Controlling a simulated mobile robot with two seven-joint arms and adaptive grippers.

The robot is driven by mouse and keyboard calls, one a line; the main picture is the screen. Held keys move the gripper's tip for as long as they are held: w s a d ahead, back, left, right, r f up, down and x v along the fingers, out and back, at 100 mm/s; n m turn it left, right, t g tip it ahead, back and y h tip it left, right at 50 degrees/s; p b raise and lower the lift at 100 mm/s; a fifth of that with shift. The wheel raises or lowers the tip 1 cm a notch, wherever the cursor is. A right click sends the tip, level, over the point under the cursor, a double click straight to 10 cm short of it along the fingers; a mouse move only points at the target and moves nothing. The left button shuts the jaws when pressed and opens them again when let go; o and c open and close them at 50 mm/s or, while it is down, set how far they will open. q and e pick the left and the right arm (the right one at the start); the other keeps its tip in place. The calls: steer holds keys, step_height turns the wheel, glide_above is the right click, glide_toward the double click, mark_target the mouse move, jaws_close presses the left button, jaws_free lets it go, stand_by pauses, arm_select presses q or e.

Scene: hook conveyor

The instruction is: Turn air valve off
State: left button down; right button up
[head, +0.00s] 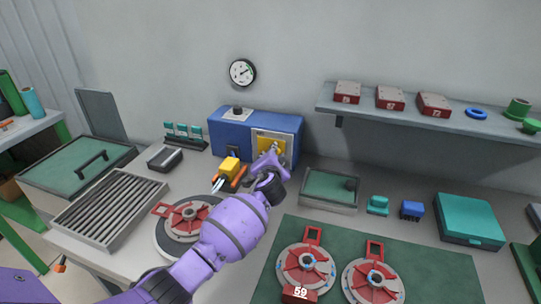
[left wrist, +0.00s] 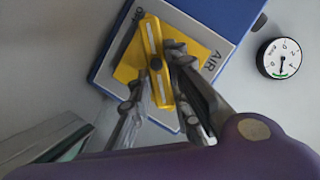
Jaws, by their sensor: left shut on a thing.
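The air valve is a yellow handle (left wrist: 150,36) on a yellow square on a white plate marked AIR (left wrist: 216,60). It is on the front of a blue box (head: 228,130) against the back wall. In the left wrist view the handle stands nearly along the picture's vertical, slightly tilted, with a dark pivot at its middle. My left gripper (left wrist: 158,62) has one finger on each side of the handle and is shut on it. In the head view my left gripper (head: 268,158) partly hides the valve. My right gripper is not in view.
A round gauge (head: 243,72) hangs on the wall above the box; its green zone shows in the left wrist view (left wrist: 283,58). A yellow block (head: 229,166) and tools lie left of my gripper. A green-floored tray (head: 329,204) stands to the right.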

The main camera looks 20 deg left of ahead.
arm_select(q)
steer(key=m, duration=0.1)
steer(key=f+m+t+y+b, duration=0.1)
steer(key=shift+d+f+m, duration=0.2)
steer(key=shift+m, duration=0.2)
steer(key=shift+f+m+y+b, duration=0.1)
steer(key=shift+m+y+b, duration=0.4)
steer(key=shift+m+b, duration=0.3)
steer(key=shift+m+t+b, duration=0.35)
steer(key=shift+m+t, duration=0.15)
steer(key=shift+m, duration=0.1)
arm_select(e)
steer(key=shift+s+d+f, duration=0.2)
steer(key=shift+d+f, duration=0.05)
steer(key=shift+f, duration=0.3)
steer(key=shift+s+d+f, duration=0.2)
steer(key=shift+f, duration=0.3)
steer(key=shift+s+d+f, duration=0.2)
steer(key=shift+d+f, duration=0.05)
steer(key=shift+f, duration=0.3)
arm_select(q)
steer(key=c, duration=1.7)
jaws_free()
steer(key=shift+o, duration=0.3)
steer(key=shift+s+d, duration=0.1)
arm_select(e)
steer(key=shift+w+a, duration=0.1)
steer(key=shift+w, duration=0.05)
arm_select(q)
steer(key=v, duration=1.2)
